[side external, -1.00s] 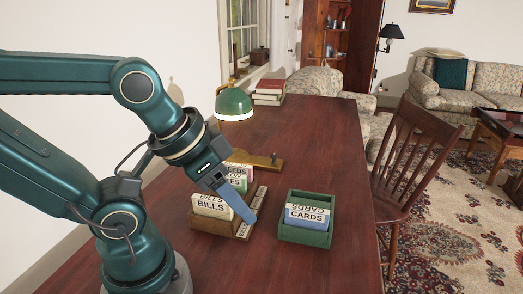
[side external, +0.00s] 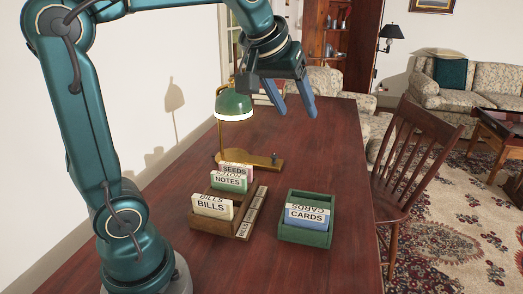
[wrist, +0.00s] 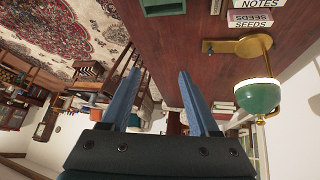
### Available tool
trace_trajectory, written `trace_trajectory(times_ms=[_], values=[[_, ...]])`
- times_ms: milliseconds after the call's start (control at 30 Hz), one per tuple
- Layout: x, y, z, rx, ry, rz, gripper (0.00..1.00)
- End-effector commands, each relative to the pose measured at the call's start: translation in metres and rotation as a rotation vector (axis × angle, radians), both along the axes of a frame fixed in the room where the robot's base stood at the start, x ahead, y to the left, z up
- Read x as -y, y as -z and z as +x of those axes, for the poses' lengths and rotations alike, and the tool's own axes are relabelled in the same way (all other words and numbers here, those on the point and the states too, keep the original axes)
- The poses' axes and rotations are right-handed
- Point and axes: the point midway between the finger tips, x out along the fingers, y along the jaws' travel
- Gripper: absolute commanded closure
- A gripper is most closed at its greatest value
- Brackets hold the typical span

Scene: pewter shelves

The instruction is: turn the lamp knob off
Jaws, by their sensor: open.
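The lamp has a green shade (side external: 234,105) and a brass stem, and stands on the desk beyond the card boxes. Its flat brass base (side external: 252,160) carries a small dark knob (side external: 275,156) at the right end. In the wrist view the lamp shade (wrist: 258,97) is at the right, with the brass base (wrist: 222,46) above and left of it. My gripper (side external: 297,112) is open and empty, high above the desk, to the right of the shade and above the knob. Its two blue fingers (wrist: 158,85) are apart in the wrist view. Which way the knob is turned cannot be told.
A wooden box (side external: 222,229) with BILLS, NOTES and SEEDS cards stands in front of the lamp base. A green CARDS box (side external: 305,238) is to its right. A wooden chair (side external: 418,150) stands beside the desk (side external: 340,160). The desk right of the lamp is clear.

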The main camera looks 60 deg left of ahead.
Motion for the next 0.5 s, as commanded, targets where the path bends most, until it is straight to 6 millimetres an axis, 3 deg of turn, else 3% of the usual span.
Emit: trace_trajectory(times_ms=[100, 267, 500], values=[[-0.03, 0.005, 0.035, -0.01, -0.103, -0.01, 0.39], [-0.073, 0.023, 0.071, -0.026, -0.232, -0.022, 0.39], [-0.143, 0.079, 0.104, -0.078, -0.406, -0.036, 0.39]])
